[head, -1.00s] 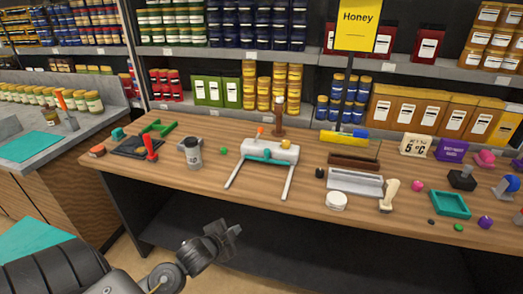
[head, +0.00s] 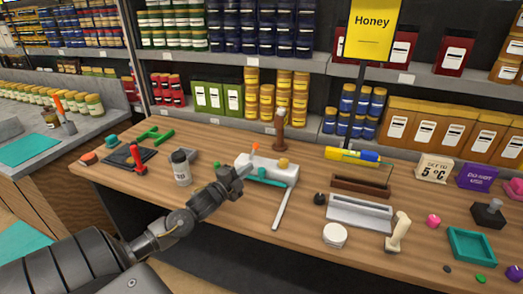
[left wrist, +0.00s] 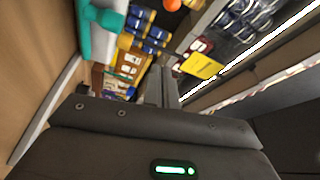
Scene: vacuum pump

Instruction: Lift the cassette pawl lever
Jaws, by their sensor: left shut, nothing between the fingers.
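A white device (head: 280,171) with a teal bar (head: 270,181) along its front, an orange knob (head: 255,147) and a yellow knob (head: 282,162) stands on the wooden table. I cannot tell which part is the pawl lever. A pale leg (head: 282,207) runs forward from its right side; my arm hides the left one. My left gripper (head: 241,172) is shut and empty at the device's left front end; contact cannot be told. In the left wrist view, the shut fingers (left wrist: 161,80) point past the teal bar (left wrist: 84,28) and the orange knob (left wrist: 172,5). My right gripper is out of view.
A grey-lidded canister (head: 181,170) stands left of the device, and a brown upright handle (head: 280,130) behind it. A grey tray (head: 360,213) and a white round piece (head: 335,234) lie to the right. Shelves of jars stand behind the table (head: 235,215).

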